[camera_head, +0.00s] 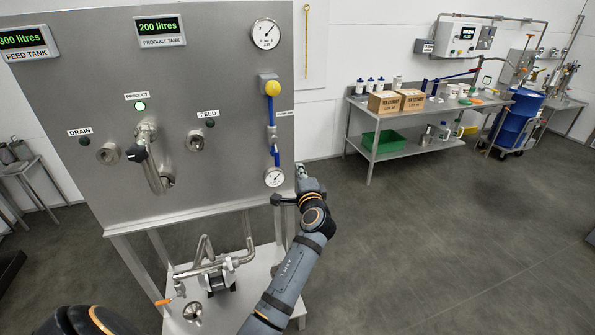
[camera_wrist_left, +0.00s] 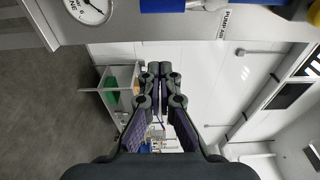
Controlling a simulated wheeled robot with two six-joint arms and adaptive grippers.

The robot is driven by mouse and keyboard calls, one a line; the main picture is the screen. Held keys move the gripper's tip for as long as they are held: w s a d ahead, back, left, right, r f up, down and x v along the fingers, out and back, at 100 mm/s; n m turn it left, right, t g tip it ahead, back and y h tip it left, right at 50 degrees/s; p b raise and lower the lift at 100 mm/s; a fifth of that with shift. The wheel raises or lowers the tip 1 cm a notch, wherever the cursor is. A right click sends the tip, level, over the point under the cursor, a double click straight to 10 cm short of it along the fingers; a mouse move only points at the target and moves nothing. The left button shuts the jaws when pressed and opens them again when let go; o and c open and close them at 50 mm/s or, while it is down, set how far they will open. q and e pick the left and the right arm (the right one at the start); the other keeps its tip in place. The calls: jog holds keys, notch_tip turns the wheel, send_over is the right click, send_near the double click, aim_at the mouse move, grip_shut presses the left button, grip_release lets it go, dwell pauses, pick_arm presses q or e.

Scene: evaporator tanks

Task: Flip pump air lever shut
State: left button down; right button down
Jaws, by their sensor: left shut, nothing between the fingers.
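The pump air line runs down the right side of the steel panel (camera_head: 230,60). The PUMP AIR label (camera_wrist_left: 222,22) shows at the top of the left wrist view, near the gauge (camera_wrist_left: 88,8) and a blue part (camera_wrist_left: 163,5). My left gripper (camera_head: 302,170) is shut and empty, just right of the panel's edge, apart from the line. It also shows in the wrist view (camera_wrist_left: 160,70). My right gripper is not in view.
Pipes and a pump (camera_head: 220,280) sit on the lower shelf under the panel. A steel bench (camera_head: 365,105) with boxes (camera_head: 383,102), bottles and a green tray (camera_head: 384,142) stands at the back right, beside a blue drum (camera_head: 518,118). The floor on the right is clear.

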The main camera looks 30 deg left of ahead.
aim_at(276, 152)
pick_arm(q)
jog(key=w+a+p, duration=0.1)
jog(key=a+p, duration=0.2)
jog(key=a, duration=0.3)
jog(key=shift+w+a, duration=0.3)
jog(key=shift+f, duration=0.1)
